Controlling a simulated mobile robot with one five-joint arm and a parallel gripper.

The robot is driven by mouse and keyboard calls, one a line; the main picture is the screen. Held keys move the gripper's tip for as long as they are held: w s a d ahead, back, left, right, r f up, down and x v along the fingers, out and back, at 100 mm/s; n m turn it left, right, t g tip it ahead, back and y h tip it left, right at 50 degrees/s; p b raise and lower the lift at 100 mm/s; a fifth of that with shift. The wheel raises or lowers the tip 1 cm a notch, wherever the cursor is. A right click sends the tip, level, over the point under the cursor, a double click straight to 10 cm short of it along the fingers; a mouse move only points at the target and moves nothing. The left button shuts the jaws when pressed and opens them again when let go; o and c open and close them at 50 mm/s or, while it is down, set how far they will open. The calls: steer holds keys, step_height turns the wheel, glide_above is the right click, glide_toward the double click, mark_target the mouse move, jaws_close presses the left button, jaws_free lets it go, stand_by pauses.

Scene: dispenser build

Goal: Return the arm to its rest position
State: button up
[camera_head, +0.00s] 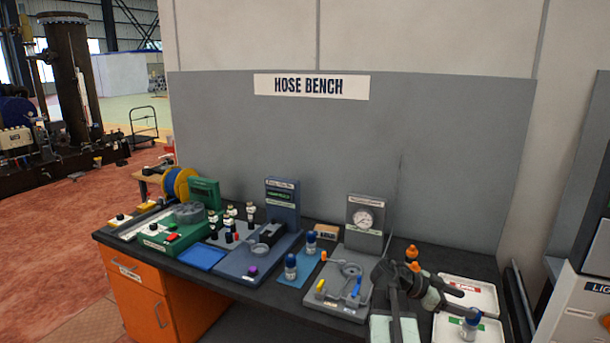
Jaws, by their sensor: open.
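My arm (394,308) shows at the lower right as dark grey links with orange parts, low over the right part of the bench. Its end, my gripper (452,290), appears to be at the right, near the tray with the red label (482,290). My gripper is open. The fingers are small and dark, and I see nothing held in them.
A grey gauge fixture (365,218) stands just left of my arm. Two blue-capped bottles (290,267) stand on a blue mat (284,282). Another bottle (470,324) is in the tray with the green label (493,335). A grey panel (240,130) backs the dark bench.

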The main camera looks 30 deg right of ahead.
steer(key=w+a+f+n+t+y+b, duration=0.1)
steer(key=w+a+f+n+t, duration=0.1)
steer(key=w+a+f, duration=0.35)
steer(key=w+a+f+n+t+y+b, duration=0.1)
steer(key=w+a+f+n+t+b, duration=0.15)
steer(key=w+a, duration=0.6)
steer(key=w+a+f+n+t+y+b, duration=0.1)
steer(key=w+a+f+n, duration=0.25)
steer(key=a, duration=0.75)
steer(key=a+f+n+y, duration=0.4)
steer(key=a+n, duration=0.4)
steer(key=a, duration=0.6)
steer(key=a+f+n+t+y+b, duration=0.1)
steer(key=a+f+n+y, duration=0.3)
steer(key=a+n, duration=0.4)
steer(key=a+f, duration=0.1)
steer(key=a, duration=0.5)
steer(key=shift+f+y, duration=0.15)
steer(key=shift+y, duration=0.15)
steer(key=shift+s, duration=0.1)
